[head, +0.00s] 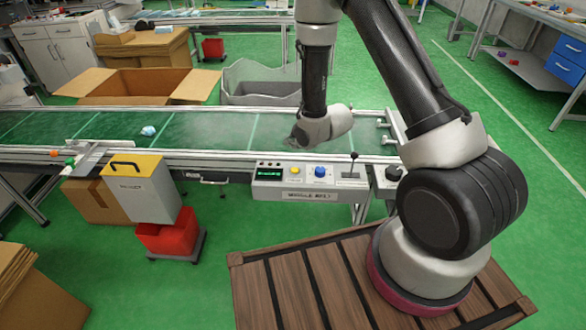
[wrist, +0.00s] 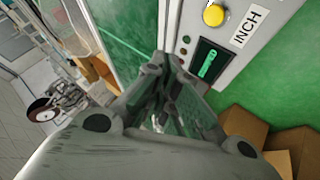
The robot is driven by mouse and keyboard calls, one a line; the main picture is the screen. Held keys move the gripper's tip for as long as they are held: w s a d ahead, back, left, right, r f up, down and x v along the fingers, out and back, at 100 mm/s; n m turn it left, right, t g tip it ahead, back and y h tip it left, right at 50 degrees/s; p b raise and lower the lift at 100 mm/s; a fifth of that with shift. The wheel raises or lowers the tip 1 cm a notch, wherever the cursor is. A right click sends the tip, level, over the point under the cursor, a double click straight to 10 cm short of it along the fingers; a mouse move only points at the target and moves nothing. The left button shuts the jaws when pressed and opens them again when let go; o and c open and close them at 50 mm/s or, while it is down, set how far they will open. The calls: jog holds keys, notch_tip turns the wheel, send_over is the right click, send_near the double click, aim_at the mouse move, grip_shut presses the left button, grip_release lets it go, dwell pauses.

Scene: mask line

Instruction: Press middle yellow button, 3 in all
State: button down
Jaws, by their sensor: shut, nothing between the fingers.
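The control panel (head: 311,188) is a grey box on the near side of the conveyor. The yellow button (head: 295,170) sits between a green display (head: 268,175) and a blue button (head: 320,171). In the wrist view the yellow button (wrist: 213,15) is round, beside the "INCH" label, at the top right. My gripper (wrist: 170,62) is shut and empty. Its fingertips overlap the panel's edge near the display in that view, apart from the yellow button. In the head view my wrist is above the belt behind the panel, and the fingertips are hard to make out.
A black joystick (head: 353,158) stands at the panel's right end. The conveyor belt (head: 205,132) carries a small pale blue item (head: 149,131) at left. A large cardboard box (head: 140,87) and a grey bin (head: 262,85) stand behind. A red bin (head: 167,235) is at lower left.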

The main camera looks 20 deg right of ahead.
aim_at(293, 170)
jog(key=shift+w+r, duration=0.1)
jog(key=shift+r, duration=0.05)
jog(key=shift+f, duration=4.4)
jog(key=shift+f, duration=0.45)
